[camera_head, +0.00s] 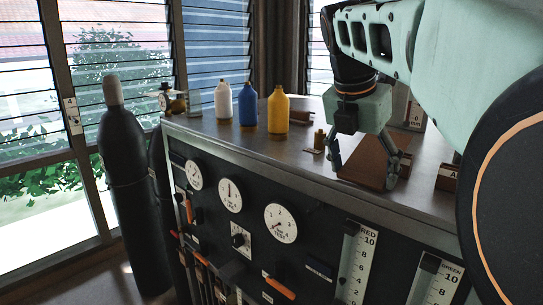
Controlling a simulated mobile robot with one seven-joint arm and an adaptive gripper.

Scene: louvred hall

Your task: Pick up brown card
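A flat brown card (366,157) lies on the dark top of the cabinet (225,132), toward its right part. My gripper (364,168) points down over the card, with its two fingers spread apart. One finger is near the card's left side and the other near its right side. The fingers look open, with nothing held between them. I cannot tell whether the fingertips touch the card or the cabinet top.
White (222,100), blue (247,104) and yellow (278,110) bottles stand left of the card. A small brown bottle (319,141) stands close to my gripper's left finger. A brown block marked A (447,178) sits to the right. A dark cylinder (128,190) stands on the floor.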

